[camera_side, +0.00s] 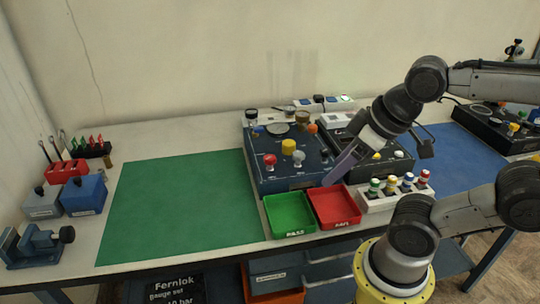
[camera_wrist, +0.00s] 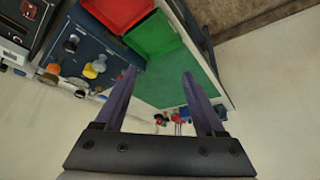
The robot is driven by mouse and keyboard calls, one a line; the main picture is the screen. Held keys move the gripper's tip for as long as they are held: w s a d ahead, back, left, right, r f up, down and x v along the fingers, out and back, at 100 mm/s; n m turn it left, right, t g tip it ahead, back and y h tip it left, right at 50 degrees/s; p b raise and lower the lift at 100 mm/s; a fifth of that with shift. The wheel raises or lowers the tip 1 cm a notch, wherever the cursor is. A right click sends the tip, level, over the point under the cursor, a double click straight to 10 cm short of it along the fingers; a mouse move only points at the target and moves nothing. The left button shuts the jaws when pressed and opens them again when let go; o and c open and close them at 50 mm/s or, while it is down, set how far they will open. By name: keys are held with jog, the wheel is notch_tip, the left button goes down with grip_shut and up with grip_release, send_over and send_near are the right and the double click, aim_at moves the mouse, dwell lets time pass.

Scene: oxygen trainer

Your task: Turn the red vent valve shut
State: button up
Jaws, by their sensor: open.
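The red vent valve (camera_side: 270,160) is a round red knob at the front left of the dark blue panel (camera_side: 262,181) in the side view. A yellow knob (camera_side: 288,146) and a pale grey knob (camera_side: 298,157) stand to its right. My gripper (camera_side: 330,180) is open and empty, to the right of the valve and apart from it, by the panel's front right corner. In the wrist view my two dark fingers (camera_wrist: 158,75) are spread, with the green mat between them.
A green tray (camera_side: 289,214) and a red tray (camera_side: 335,206) stand in front of the panel. A white rack (camera_side: 388,200) with several coloured caps is right of them. A second dark box (camera_side: 400,163) lies right of the panel. The green mat (camera_side: 180,205) is clear.

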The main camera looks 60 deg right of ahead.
jog(key=w+d+r+n+g, duration=0.2)
jog(key=w+r+n, duration=0.6)
jog(key=w+n, duration=0.15)
jog(key=n+g, duration=0.2)
jog(key=g, duration=0.2)
send_over(270, 157)
notch_tip(270, 157, down, 6)
notch_tip(270, 157, down, 13)
jog(key=shift+f, duration=0.2)
grip_shut()
